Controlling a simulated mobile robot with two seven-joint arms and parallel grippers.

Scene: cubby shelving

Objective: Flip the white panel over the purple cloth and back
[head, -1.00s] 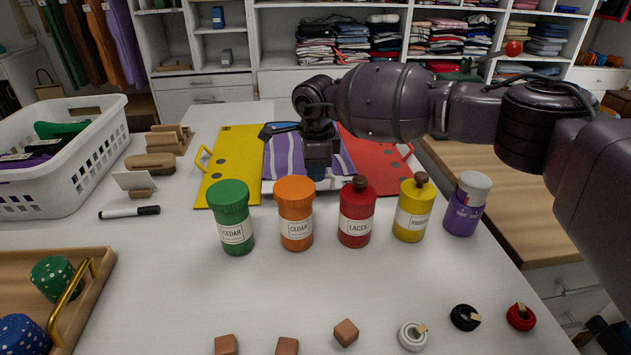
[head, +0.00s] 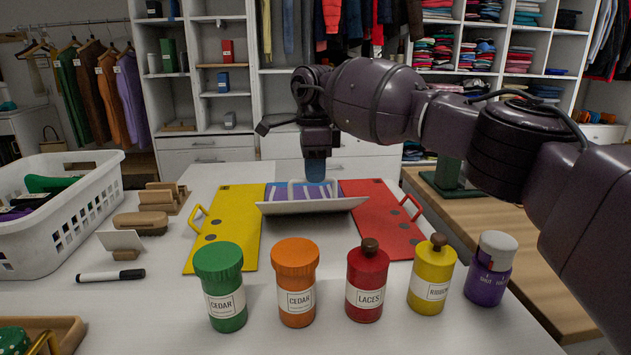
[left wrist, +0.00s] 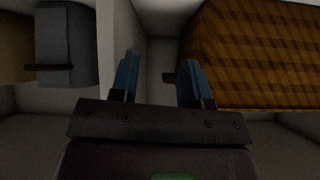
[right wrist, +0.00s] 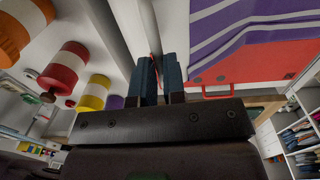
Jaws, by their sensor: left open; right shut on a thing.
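The white panel (head: 312,206) shows in the head view as a thin tilted slab in front of the striped purple cloth (head: 280,192). My right gripper (head: 316,178) points down just behind the panel's edge, by its pale handle, and is shut on the panel. The exact grip point is hard to see. In the right wrist view its fingers (right wrist: 158,75) are close together, with the cloth (right wrist: 240,25) at upper right. My left gripper (left wrist: 157,85) is open and empty in the left wrist view; the head view does not show it.
A yellow panel (head: 235,218) and a red panel (head: 378,215) flank the cloth. Several bottles, including a red one (head: 367,285), stand in front. A white basket (head: 60,225) is at left.

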